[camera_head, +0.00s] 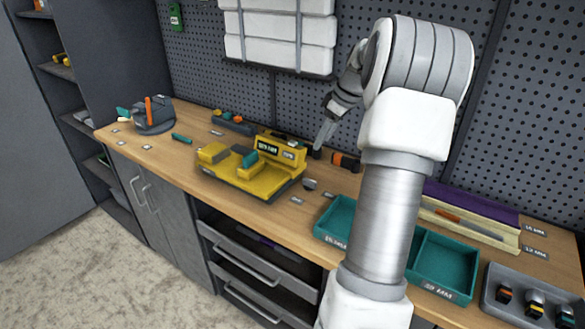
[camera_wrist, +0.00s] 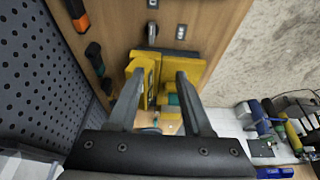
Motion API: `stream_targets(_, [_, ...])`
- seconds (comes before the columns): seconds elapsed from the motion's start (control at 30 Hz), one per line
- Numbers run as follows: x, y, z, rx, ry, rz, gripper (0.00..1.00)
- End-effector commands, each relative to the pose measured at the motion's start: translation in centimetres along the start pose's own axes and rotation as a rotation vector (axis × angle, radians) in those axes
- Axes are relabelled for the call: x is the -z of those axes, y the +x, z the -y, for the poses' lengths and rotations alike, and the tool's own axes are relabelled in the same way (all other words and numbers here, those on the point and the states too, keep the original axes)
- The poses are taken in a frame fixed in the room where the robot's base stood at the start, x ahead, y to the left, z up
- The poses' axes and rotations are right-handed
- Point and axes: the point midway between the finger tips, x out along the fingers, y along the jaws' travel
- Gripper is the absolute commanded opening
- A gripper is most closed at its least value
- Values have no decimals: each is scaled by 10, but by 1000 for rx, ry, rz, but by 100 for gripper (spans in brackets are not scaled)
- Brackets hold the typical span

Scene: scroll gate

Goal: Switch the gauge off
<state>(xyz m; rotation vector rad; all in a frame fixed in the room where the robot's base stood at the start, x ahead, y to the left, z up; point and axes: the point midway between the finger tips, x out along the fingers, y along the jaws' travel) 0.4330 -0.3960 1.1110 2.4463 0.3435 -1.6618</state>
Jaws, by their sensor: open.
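The gauge is a yellow bench device (camera_head: 258,185) on the wooden workbench in the head view. It has a raised back block with a dark display (camera_head: 268,146) showing small pale characters, too small to read. A teal part sits in its middle. My gripper (camera_head: 322,143) is above the bench, just right of the gauge's back block. In the wrist view my gripper (camera_wrist: 160,75) is open and empty in front of the yellow gauge (camera_wrist: 193,68), which lies partly behind the fingers. I cannot tell whether a finger touches it. I cannot make out its off switch.
Black-and-orange handled tools (camera_head: 346,162) lie right of the gauge near the pegboard (camera_head: 340,90). A teal tray (camera_head: 447,264) stands farther right. A grey vise (camera_head: 152,117) stands at the left end. The wooden bench top (camera_head: 180,155) is mostly clear left of the gauge.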

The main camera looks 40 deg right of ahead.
Motion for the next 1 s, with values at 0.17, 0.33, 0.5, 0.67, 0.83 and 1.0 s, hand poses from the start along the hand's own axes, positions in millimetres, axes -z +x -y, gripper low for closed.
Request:
stream_targets(0.17, [-25,0,-23,7,6,-16,50])
stream_targets(0.33, [-27,14,-24,9,4,-17,50])
stream_targets(0.5, [-26,46,-23,12,3,-16,50])
stream_targets(0.67, [-26,82,-23,11,4,-16,50])
stream_targets(0.83, [-25,119,-22,11,4,-15,50])
stream_targets(1.0, [-24,150,-22,9,4,-15,50])
